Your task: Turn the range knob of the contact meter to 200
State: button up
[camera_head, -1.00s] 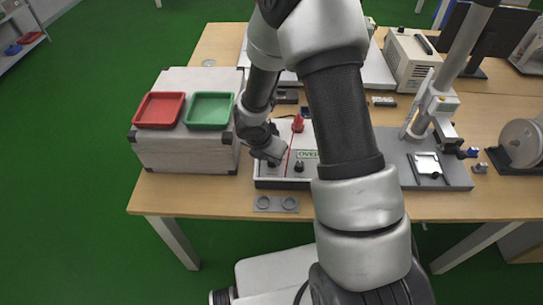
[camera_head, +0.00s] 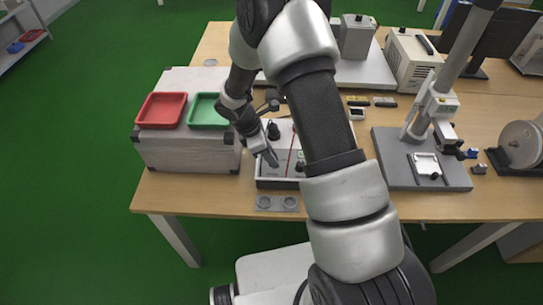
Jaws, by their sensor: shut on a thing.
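The contact meter (camera_head: 262,184) is a light box with a dark base at the front of the table. My arm covers its right part and its display. My gripper (camera_head: 271,163) points down at the left part of the panel, with its fingers shut at the range knob. The knob itself is hidden behind the fingers, so its setting cannot be read. A second black knob (camera_head: 299,167) shows to the right, beside my arm. A tall black terminal (camera_head: 273,130) stands at the back of the panel, and a thin red line (camera_head: 291,150) runs down the panel.
A grey case (camera_head: 185,152) with a red tray (camera_head: 161,110) and a green tray (camera_head: 208,111) stands close to the left. A grey plate with two rings (camera_head: 276,203) lies in front of the meter. A stand with a grey base (camera_head: 393,170) is to the right.

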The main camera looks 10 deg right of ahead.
jog(key=shift+m, duration=0.6)
jog(key=shift+g, duration=0.3)
jog(key=o, duration=1)
jog(key=shift+r, duration=0.1)
jog(key=v, duration=1.7)
jog(key=shift+a+r, duration=0.1)
jog(key=shift+a, duration=0.05)
